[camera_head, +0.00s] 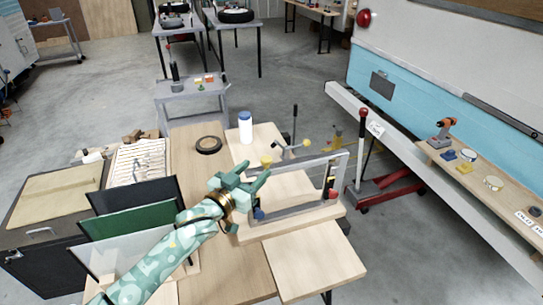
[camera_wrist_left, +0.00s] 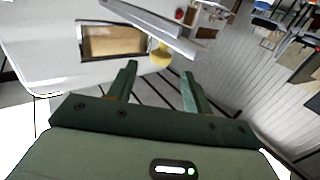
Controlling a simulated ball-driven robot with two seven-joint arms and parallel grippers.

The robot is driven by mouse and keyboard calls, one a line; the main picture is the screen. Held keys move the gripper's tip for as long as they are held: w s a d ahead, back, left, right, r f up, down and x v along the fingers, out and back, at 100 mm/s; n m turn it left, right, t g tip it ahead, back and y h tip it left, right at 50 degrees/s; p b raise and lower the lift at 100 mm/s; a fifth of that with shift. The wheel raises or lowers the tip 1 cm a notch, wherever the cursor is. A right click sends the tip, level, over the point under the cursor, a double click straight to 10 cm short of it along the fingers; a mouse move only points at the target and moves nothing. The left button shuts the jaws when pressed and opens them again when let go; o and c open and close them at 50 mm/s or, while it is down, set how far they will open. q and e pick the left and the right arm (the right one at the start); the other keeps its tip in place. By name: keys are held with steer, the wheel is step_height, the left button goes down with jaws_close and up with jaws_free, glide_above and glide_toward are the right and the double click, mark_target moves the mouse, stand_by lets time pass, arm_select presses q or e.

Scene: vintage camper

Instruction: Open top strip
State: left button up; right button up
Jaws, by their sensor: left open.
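A grey metal frame stands upright on a wooden board (camera_head: 290,228) on the workbench. Its top strip (camera_head: 312,162) is a grey bar with a yellow knob (camera_head: 266,160) near its left end. A red knob (camera_head: 331,195) is on the right side and a blue knob (camera_head: 259,214) is at the lower left. My left gripper (camera_head: 256,172) is open and empty, close to the yellow knob. In the left wrist view, the yellow knob (camera_wrist_left: 161,56) appears ahead between the open fingers, apart from them, below the grey strip (camera_wrist_left: 155,27). My right gripper is not seen.
A white bottle with a blue cap (camera_head: 245,127) and a black tape ring (camera_head: 208,145) stand behind the frame. Upright panels (camera_head: 130,225) are at the left. A red-handled lever (camera_head: 362,150) stands to the right. The front wooden board (camera_head: 315,265) is clear.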

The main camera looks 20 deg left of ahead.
mark_target(269, 156)
arm_select(q)
steer(key=b+x, duration=0.1)
steer(key=x, duration=0.6)
steer(key=shift+w+d+f, duration=0.1)
steer(key=shift+w+d, duration=0.15)
steer(key=shift+w, duration=0.4)
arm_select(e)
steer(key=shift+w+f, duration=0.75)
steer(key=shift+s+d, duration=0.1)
